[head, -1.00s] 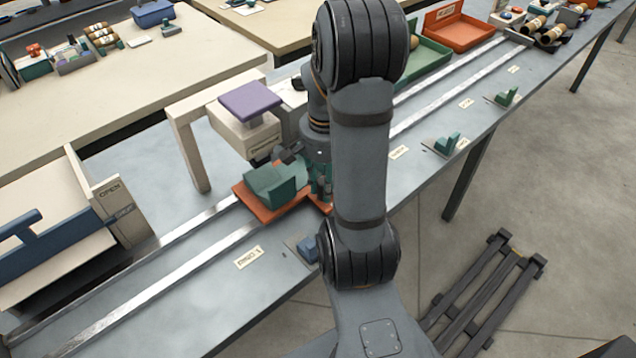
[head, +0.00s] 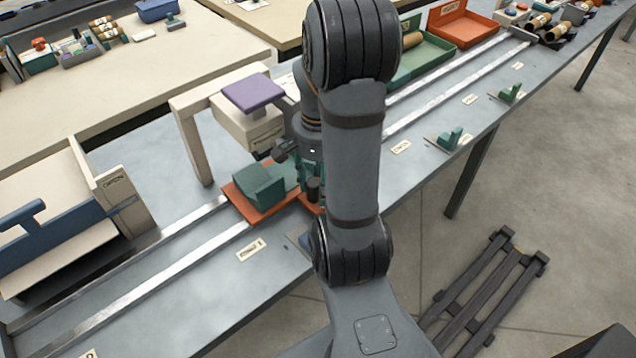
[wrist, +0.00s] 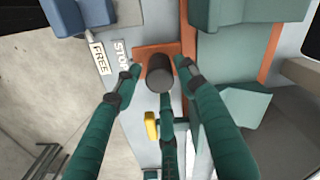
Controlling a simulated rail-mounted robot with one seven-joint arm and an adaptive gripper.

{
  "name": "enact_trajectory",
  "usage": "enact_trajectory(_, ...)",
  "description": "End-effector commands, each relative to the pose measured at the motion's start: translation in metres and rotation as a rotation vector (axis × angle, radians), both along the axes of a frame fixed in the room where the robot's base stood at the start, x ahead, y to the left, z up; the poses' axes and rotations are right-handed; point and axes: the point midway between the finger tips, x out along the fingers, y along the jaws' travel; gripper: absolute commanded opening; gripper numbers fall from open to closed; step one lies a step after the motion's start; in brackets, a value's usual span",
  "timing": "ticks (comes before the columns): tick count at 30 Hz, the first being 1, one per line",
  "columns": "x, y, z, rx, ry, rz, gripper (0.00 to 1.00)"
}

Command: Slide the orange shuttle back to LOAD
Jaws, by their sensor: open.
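The orange shuttle (head: 256,215) sits on two metal rails beside the beige machine with the purple pad, carrying a teal block (head: 260,186). In the wrist view part of its orange plate (wrist: 152,50) and the teal block (wrist: 235,12) show. A dark round post (wrist: 160,76) stands at the orange plate. My gripper (wrist: 158,78) is open, with its green fingers around this post; I cannot tell whether they touch it. In the head view my gripper (head: 308,178) is at the shuttle's right end, partly hidden by my arm.
The rails (head: 160,262) run clear toward the lower left, past a beige housing (head: 125,205) marked OPEN. A beige frame and purple pad (head: 253,93) stand behind the shuttle. A blue block (wrist: 80,14) is near the FREE and STOP labels. Green stops (head: 450,139) line the front edge.

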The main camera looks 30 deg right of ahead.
Motion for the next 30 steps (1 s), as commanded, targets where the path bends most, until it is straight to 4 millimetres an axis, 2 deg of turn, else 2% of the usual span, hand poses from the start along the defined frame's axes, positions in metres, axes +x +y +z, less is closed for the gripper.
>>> enact_trajectory(11, 0.001, 0.000, 0.006, -0.001, -0.002, 0.000, 0.42)
enact_trajectory(14, 0.002, 0.000, 0.020, -0.001, -0.006, 0.001, 0.42)
enact_trajectory(24, 0.002, 0.000, 0.089, -0.002, -0.008, 0.000, 0.42)
enact_trajectory(30, 0.001, 0.000, 0.113, -0.001, -0.003, 0.002, 0.42)
